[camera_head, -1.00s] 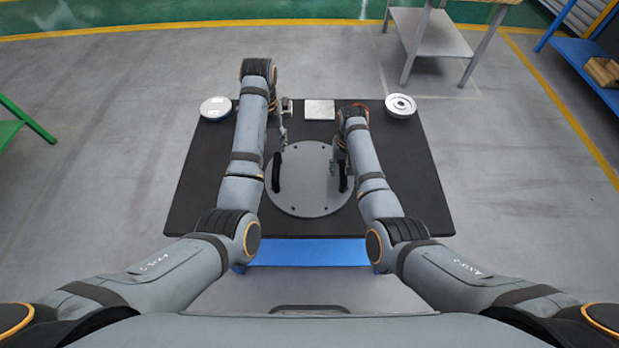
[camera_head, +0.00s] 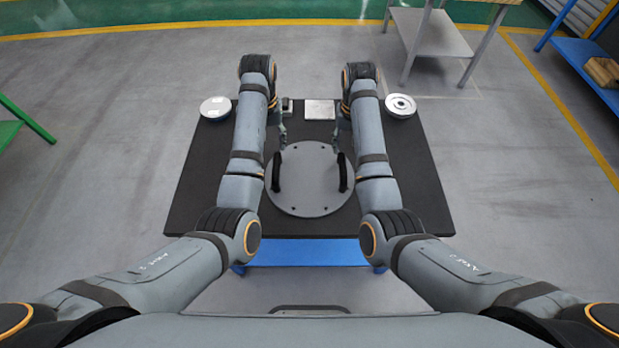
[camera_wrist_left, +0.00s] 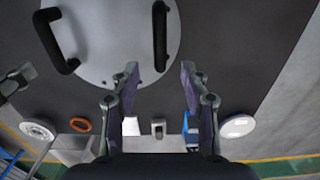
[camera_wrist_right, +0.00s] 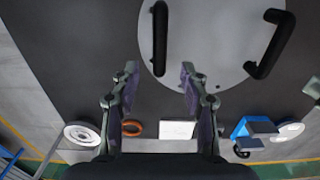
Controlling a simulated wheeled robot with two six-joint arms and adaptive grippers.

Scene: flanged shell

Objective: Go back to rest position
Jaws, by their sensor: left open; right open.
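A round grey plate (camera_head: 310,180) with two black handles lies on the black table (camera_head: 408,175). The left handle (camera_head: 276,172) and the right handle (camera_head: 343,172) both stand free. My left gripper (camera_head: 282,138) is open and empty, just beyond the left handle; its spread fingers show in the left wrist view (camera_wrist_left: 158,85). My right gripper (camera_head: 336,136) is largely hidden by its arm in the head view. In the right wrist view it is open and empty (camera_wrist_right: 158,85), apart from the handles.
A white-topped disc (camera_head: 215,107) lies at the back left, a grey ringed part (camera_head: 400,106) at the back right, and a square metal block (camera_head: 319,109) between. An orange ring (camera_wrist_right: 132,127) shows in the right wrist view. A grey side table (camera_head: 430,35) stands behind.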

